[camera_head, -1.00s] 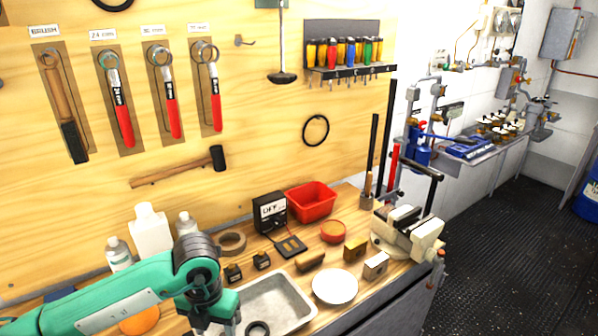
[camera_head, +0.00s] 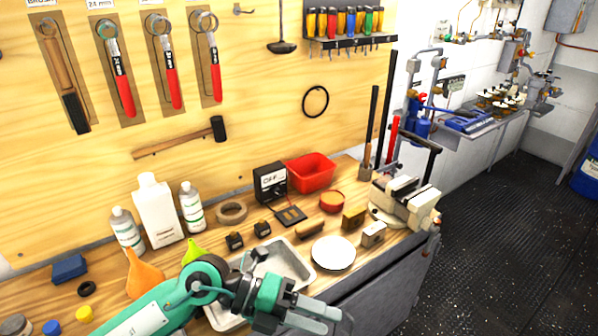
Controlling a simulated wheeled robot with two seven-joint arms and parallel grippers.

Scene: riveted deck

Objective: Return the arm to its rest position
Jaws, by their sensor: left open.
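My left arm, green and grey, comes in from the lower left over the front of the workbench (camera_head: 385,243). My left gripper (camera_head: 318,316) is at the bottom centre with its two grey fingers apart, pointing right. It is in front of the metal tray (camera_head: 297,262), and my arm hides part of that tray. A dark curved thing (camera_head: 348,321) shows just beyond the fingertips; I cannot tell what it is or whether it touches them. Nothing is clearly seen between the fingers. My right gripper is out of view.
A white plate (camera_head: 333,253) lies right of the tray, with a vise (camera_head: 405,203) beyond it. Bottles (camera_head: 158,212) and an orange funnel (camera_head: 143,277) stand behind my arm. A red bin (camera_head: 311,173) is at the back. Open dark floor (camera_head: 500,240) lies right.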

